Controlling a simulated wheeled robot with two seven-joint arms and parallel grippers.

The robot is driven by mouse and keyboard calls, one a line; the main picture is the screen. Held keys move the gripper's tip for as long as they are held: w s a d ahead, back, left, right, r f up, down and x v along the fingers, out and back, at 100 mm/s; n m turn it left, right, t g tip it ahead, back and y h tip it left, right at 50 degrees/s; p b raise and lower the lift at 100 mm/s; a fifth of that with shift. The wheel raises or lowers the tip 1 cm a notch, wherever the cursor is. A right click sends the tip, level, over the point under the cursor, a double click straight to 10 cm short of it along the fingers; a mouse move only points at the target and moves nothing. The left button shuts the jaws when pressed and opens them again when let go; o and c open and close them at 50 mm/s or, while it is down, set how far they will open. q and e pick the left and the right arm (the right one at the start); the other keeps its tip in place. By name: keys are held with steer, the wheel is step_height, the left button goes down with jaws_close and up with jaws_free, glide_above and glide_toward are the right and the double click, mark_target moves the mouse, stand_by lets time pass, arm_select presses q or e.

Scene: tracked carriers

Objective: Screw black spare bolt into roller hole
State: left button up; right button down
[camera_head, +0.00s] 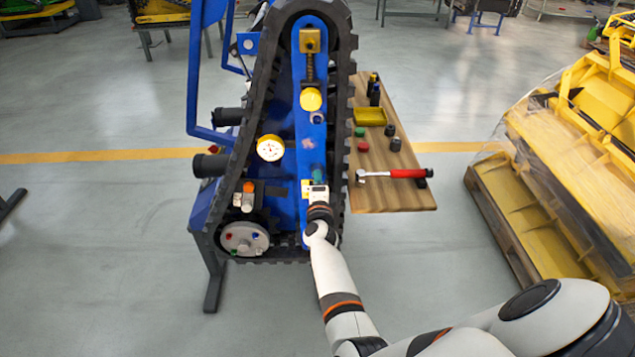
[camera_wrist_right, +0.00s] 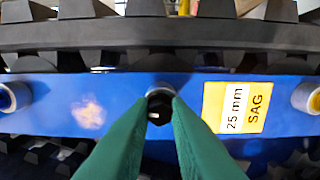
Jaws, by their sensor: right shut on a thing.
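My right gripper (camera_head: 318,178) is at the blue side plate of the tracked carrier, in its lower half. In the right wrist view its green fingers (camera_wrist_right: 159,118) are shut on a small black bolt (camera_wrist_right: 160,104). The bolt is in front of a round, grey-rimmed roller (camera_wrist_right: 161,89) on the blue plate (camera_wrist_right: 60,100). The fingers and bolt cover the hole, so I cannot tell how deep the bolt sits. Other rollers show at the left edge (camera_wrist_right: 14,97) and right edge (camera_wrist_right: 308,97) of that view. My left gripper is not in view.
A black track (camera_head: 340,90) runs around the plate. A wooden board (camera_head: 400,195) at right holds a yellow tray (camera_head: 370,116), a red-handled ratchet (camera_head: 400,173) and several small parts. A yellow "25 mm SAG" label (camera_wrist_right: 235,107) is beside the fingers. Yellow parts (camera_head: 560,180) stand far right.

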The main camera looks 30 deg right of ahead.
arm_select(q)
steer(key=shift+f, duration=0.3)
arm_select(e)
steer(key=shift+a+f+m, duration=0.1)
steer(key=shift+a+m, duration=0.05)
steer(key=shift+m, duration=0.65)
steer(key=m+b, duration=0.1)
steer(key=m, duration=0.1)
steer(key=m+b, duration=0.1)
steer(key=m, duration=0.2)
steer(key=m+b, duration=0.1)
steer(key=m, duration=0.1)
steer(key=shift+f+m, duration=0.25)
steer(key=shift+m, duration=0.05)
steer(key=c, duration=1.7)
jaws_free()
steer(key=shift+w+a+r+m, duration=0.15)
steer(key=shift+r+m, duration=0.1)
steer(key=shift+m, duration=0.15)
steer(key=o, duration=0.3)
steer(key=shift+o, duration=0.6)
steer(key=shift+r, duration=0.1)
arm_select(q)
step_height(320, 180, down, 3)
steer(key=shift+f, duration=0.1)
